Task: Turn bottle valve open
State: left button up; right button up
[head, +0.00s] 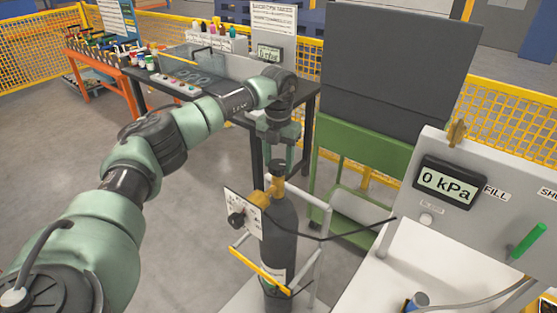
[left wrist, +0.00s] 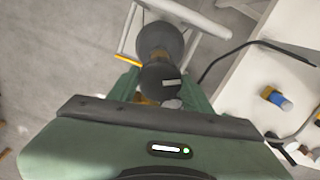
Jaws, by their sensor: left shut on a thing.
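A black gas bottle (head: 280,235) stands upright in a light metal frame, with a brass valve (head: 277,187) and a dark valve knob (head: 279,167) at its top. My left gripper (head: 279,158) points down from above onto the knob. In the left wrist view, the round black knob (left wrist: 160,82) with a pale mark lies between the two green fingers (left wrist: 162,92), and the jaws are shut on it. The bottle body (left wrist: 155,38) shows beyond it. The exact finger contact is partly hidden. My right gripper is in neither view.
A control panel (head: 472,165) at the right reads 0 kPa on its display (head: 448,184) and has a green handle (head: 529,240). A black hose (head: 345,231) runs from the bottle to the panel side. A green cabinet (head: 362,150) stands behind the bottle. Floor at the left is clear.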

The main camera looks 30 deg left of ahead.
aim_at(278, 163)
pick_arm(q)
jog(key=shift+w+r+n, duration=0.1)
jog(key=shift+r+n, duration=0.1)
jog(key=shift+n, duration=0.1)
jog(key=o, duration=1.4)
jog(key=shift+c, duration=0.2)
jog(key=shift+f, duration=0.1)
jog(key=shift+r, duration=0.4)
notch_tip(278, 163, up, 7)
jog(key=shift+b, duration=1.05)
